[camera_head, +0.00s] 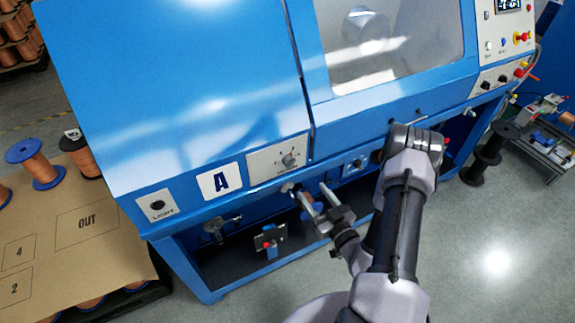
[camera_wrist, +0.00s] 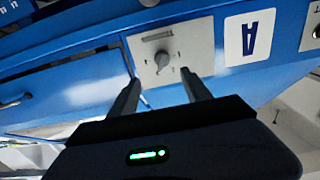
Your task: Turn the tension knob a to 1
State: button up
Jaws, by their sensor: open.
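The tension knob a (camera_head: 288,160) is a small grey knob on a light grey dial plate (camera_head: 268,158), set in the blue machine front to the right of the white "A" label (camera_head: 220,181). In the wrist view the knob (camera_wrist: 162,59) shows ahead of my fingers on its plate, with small marks around it too blurred to read. My gripper (camera_wrist: 158,84) is open and empty, its two dark fingers apart and pointing at the plate. In the head view my gripper (camera_head: 308,195) is below and right of the knob, apart from it.
A plate marked LIGHT (camera_head: 157,205) is left of the "A" label. Below the panel is an open bay with a small red-knobbed part (camera_head: 268,243). A brown board marked OUT (camera_head: 88,222) with copper spools is at left. Grey floor is clear at lower right.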

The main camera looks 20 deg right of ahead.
aim_at(292, 166)
jog(key=w, duration=0.8)
jog(key=w+a+b, duration=0.1)
jog(key=w, duration=0.4)
grip_shut()
